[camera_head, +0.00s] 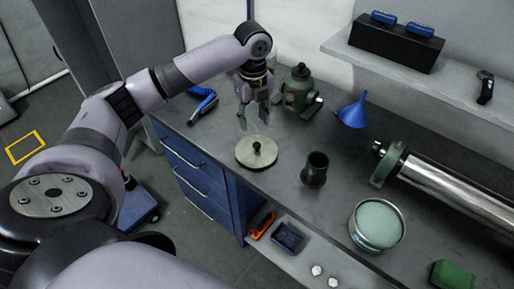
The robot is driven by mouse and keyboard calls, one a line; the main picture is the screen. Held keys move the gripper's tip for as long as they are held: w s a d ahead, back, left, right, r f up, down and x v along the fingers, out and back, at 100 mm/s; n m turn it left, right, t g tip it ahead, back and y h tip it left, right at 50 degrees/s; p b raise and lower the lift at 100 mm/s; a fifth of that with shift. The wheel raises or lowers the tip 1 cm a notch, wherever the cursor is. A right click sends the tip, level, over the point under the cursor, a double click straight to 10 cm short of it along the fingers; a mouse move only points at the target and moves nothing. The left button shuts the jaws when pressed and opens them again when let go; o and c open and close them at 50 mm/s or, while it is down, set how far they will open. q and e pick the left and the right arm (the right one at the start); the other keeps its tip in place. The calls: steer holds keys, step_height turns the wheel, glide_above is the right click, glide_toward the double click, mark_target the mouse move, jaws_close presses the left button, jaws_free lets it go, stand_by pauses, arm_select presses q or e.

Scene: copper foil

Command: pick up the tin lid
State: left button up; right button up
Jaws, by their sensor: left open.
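The tin lid (247,156) is a pale, greenish-grey round disc with a black knob on top. It lies flat on the dark grey workbench (335,146), near its front edge. My left gripper (253,122) hangs fingers down, just behind and above the lid, apart from it. Its fingers are spread and nothing shows between them. A round tin (377,226) with a pale green top or contents stands on the bench to the right; I cannot tell if it belongs to the lid. My right gripper is not in view.
A green machine (299,90) stands close behind my left gripper. A dark cup (315,170) stands right of the lid, with a blue funnel (353,112) behind it. A metal roller (455,190) lies at right. A blue-handled tool (203,102) lies at the left end.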

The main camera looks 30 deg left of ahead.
mark_target(257, 144)
arm_select(q)
step_height(257, 144, down, 4)
steer(key=shift+w+r, duration=0.1)
steer(key=shift+r, duration=0.1)
steer(key=shift+w+f+p, duration=0.1)
steer(key=shift+f+p, duration=0.2)
steer(key=shift+f, duration=0.65)
steer(key=f, duration=0.1)
steer(key=f+p, duration=0.1)
steer(key=f, duration=0.2)
steer(key=shift+w+d+f+p, duration=0.2)
steer(key=shift+w+f+p, duration=0.05)
steer(key=shift+p, duration=0.1)
steer(key=shift+f, duration=0.25)
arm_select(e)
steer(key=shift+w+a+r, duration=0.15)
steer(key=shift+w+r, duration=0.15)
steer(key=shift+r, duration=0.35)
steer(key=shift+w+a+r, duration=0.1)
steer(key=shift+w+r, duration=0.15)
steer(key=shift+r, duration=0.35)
arm_select(q)
steer(key=shift+c, duration=0.3)
steer(key=c, duration=0.8)
jaws_close()
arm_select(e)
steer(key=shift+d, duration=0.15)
